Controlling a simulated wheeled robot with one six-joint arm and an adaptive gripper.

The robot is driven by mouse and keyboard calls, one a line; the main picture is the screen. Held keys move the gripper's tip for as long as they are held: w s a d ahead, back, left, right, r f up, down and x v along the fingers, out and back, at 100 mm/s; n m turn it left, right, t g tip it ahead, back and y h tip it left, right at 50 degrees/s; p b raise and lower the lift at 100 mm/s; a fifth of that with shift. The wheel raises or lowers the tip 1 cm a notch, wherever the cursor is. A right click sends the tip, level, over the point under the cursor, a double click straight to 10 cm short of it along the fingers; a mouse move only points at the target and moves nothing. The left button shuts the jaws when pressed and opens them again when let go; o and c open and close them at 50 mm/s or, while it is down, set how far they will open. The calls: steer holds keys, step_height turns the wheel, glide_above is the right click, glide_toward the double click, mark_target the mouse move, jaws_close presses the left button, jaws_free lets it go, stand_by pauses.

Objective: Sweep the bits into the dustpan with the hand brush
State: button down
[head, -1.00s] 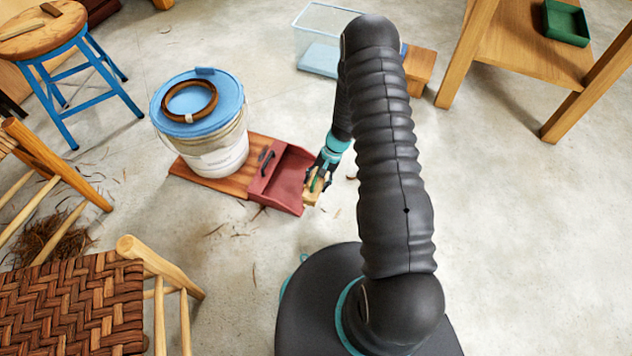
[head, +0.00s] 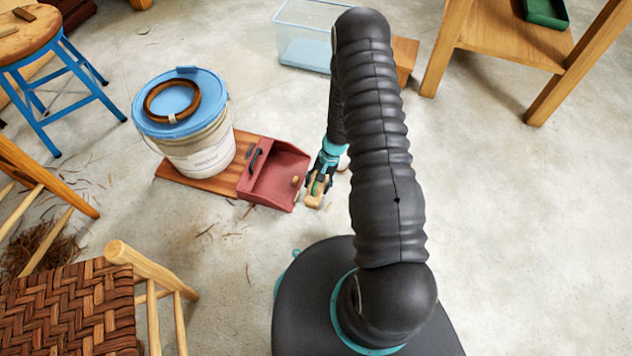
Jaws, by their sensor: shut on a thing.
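The red dustpan (head: 268,184) lies on the concrete floor with its open side toward the lower right. A small tan bit (head: 295,181) shows inside it near its right edge. My gripper (head: 319,186) is just right of the dustpan, low over the floor, shut on the hand brush (head: 314,201). Only the brush's tan wooden part shows; its bristles are hidden or too small to tell. A pale bit (head: 344,162) partly shows behind my gripper. My arm hides some floor.
A lidded white bucket (head: 205,158) stands on a wooden board (head: 184,181) behind the dustpan. A woven-seat chair (head: 70,310) stands at lower left, near dark bark strands (head: 40,248). A clear bin (head: 303,38) is at the back. Floor on the right is clear.

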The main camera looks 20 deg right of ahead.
steer(key=f, duration=0.1)
steer(key=f+b, duration=0.1)
steer(key=f, duration=0.1)
steer(key=shift+w+a+f+b, duration=0.1)
steer(key=shift+a+f+b, duration=0.1)
steer(key=shift+f+b, duration=0.1)
steer(key=shift+w+a+r+p, duration=0.1)
steer(key=shift+w+a+p, duration=0.35)
steer(key=shift+a, duration=0.3)
steer(key=shift+w+a+r+p, duration=0.15)
steer(key=shift+w+a+p, duration=0.05)
steer(key=shift+w+a, duration=0.45)
steer(key=shift+w+a+r+p, duration=0.1)
steer(key=shift+w+a+p, duration=0.3)
steer(key=shift+a, duration=0.4)
steer(key=shift+w+a+f+b, duration=0.15)
steer(key=shift+w+a+b, duration=0.1)
steer(key=shift+a+b, duration=0.1)
steer(key=shift+w+a, duration=0.4)
steer(key=shift+a, duration=0.2)
steer(key=shift+r+p, duration=0.3)
steer(key=shift+r, duration=0.6)
steer(key=shift+s+d+r+p, duration=0.2)
steer(key=shift+r+p, duration=0.25)
steer(key=shift+r, duration=0.5)
steer(key=shift+s+d+r+p, duration=0.15)
steer(key=shift+r+p, duration=0.25)
steer(key=shift+r, duration=0.5)
steer(key=shift+w+r, duration=0.1)
steer(key=shift+w, duration=0.05)
